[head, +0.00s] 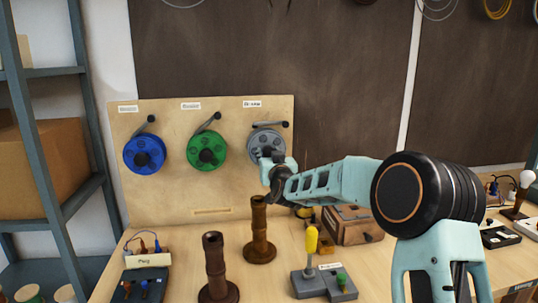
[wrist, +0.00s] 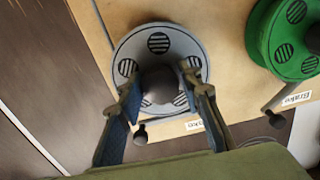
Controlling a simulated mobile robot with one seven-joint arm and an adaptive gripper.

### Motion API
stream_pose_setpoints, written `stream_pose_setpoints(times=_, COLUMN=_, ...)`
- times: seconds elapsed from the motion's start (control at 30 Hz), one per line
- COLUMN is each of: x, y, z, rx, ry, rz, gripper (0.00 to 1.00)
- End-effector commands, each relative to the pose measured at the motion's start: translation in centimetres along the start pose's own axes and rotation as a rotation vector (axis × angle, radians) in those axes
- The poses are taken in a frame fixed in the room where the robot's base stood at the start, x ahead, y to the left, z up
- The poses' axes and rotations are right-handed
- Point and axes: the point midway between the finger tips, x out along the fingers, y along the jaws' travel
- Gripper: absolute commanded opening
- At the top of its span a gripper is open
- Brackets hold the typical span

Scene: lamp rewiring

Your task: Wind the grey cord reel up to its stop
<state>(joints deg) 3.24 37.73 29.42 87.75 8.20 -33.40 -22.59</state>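The grey cord reel (head: 262,140) is the rightmost of three reels on the upright wooden board. Its crank, ending in a dark knob (head: 286,123), points up and right in the head view. In the wrist view, the grey reel (wrist: 129,48) faces me, with its crank knob (wrist: 140,134) below it. My gripper (head: 271,159) is in front of the reel's lower part. In the wrist view, my gripper (wrist: 158,82) is open, with one finger on each side of the reel's dark centre hub (wrist: 160,88). Small gaps seem to show beside the hub; contact is unclear.
Green (head: 207,146) and blue (head: 144,154) reels hang to the left. Below stand two brown turned posts (head: 260,247), a grey block with a yellow-handled tool (head: 312,240) and a wooden box (head: 352,224). A metal shelf (head: 40,150) stands at far left.

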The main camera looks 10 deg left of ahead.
Motion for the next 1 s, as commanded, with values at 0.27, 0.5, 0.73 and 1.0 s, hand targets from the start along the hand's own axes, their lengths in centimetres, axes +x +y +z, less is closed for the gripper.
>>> stream_pose_setpoints(times=0.27, x=-0.01, y=0.00, z=-0.02, rx=0.000, ry=0.000, rz=0.000, gripper=0.05)
stream_pose_setpoints(times=0.5, x=-0.02, y=0.00, z=0.11, rx=0.032, ry=0.002, rz=0.000, gripper=0.05)
stream_pose_setpoints(times=0.73, x=0.00, y=0.01, z=0.31, rx=0.154, ry=0.004, rz=0.001, gripper=0.05)
stream_pose_setpoints(times=1.0, x=-0.01, y=-0.05, z=0.43, rx=0.394, ry=0.005, rz=0.000, gripper=0.05)
